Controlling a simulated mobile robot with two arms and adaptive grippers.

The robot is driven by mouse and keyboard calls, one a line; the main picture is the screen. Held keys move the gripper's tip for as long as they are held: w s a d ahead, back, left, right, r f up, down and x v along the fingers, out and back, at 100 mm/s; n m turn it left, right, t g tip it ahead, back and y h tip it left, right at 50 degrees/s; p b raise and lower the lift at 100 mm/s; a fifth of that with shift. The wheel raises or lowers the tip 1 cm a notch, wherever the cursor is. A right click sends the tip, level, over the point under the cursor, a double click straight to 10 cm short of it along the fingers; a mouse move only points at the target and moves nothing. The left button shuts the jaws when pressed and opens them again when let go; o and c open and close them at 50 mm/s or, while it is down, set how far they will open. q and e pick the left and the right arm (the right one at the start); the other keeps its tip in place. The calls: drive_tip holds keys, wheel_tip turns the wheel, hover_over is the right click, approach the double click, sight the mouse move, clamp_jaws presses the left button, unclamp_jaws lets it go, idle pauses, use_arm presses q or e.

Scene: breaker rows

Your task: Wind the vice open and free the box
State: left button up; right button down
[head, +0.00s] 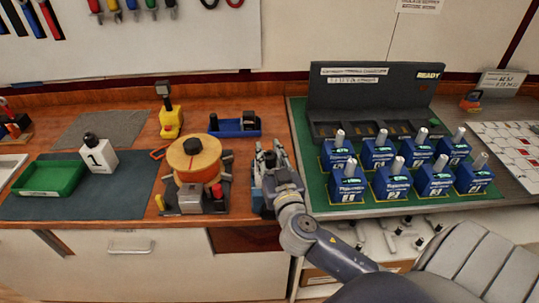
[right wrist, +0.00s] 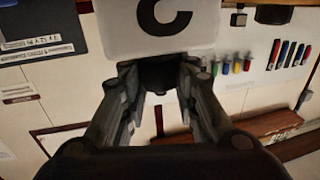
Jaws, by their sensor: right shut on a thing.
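My right gripper (head: 268,160) is over the bench in the middle of the head view, pointing away from me. In the right wrist view its two fingers (right wrist: 158,88) are shut on the dark knob (right wrist: 158,72) of a white box (right wrist: 140,38) with a curved black numeral, partly cut off. The gripper and wrist hide this box in the head view. Left of the gripper stands a round wooden wheel (head: 193,152) with an upright black knob, above a dark base with a grey metal block (head: 191,199); it looks like the vice. My left gripper is not in view.
A white box marked 1 (head: 99,158) stands on the dark mat (head: 120,200) beside a green tray (head: 47,177). A yellow tool (head: 170,122) and blue tray (head: 224,131) are behind the wheel. Several blue breakers (head: 347,183) fill the green board at right.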

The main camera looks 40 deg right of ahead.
drive_tip(key=shift+w+d, duration=0.1)
drive_tip(key=c, duration=1.2)
unclamp_jaws()
drive_tip(key=v, duration=1.2)
